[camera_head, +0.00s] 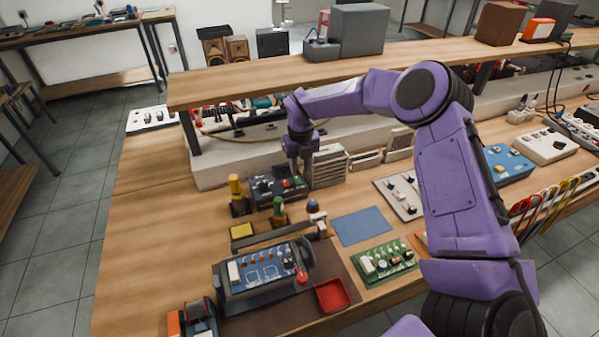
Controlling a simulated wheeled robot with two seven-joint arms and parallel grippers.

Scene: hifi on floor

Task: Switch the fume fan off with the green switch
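A dark switch box (262,199) stands on the workbench below the raised shelf. Small green and red parts show on its top, too small to tell which one is the green switch. My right arm reaches in from the right, and its gripper (300,172) points down at the right end of this box. The fingertips are small and dark against the box, so I cannot tell whether they touch it or are open or shut. The fume fan cannot be clearly made out. My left gripper is not in view.
In front stand a yellow-topped bottle (235,190), a green-topped bottle (278,211) and a circuit board in a holder (262,272). A red tray (332,296) and a blue mat (361,226) lie nearby. The shelf (240,85) overhangs the back. The bench's left part is clear.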

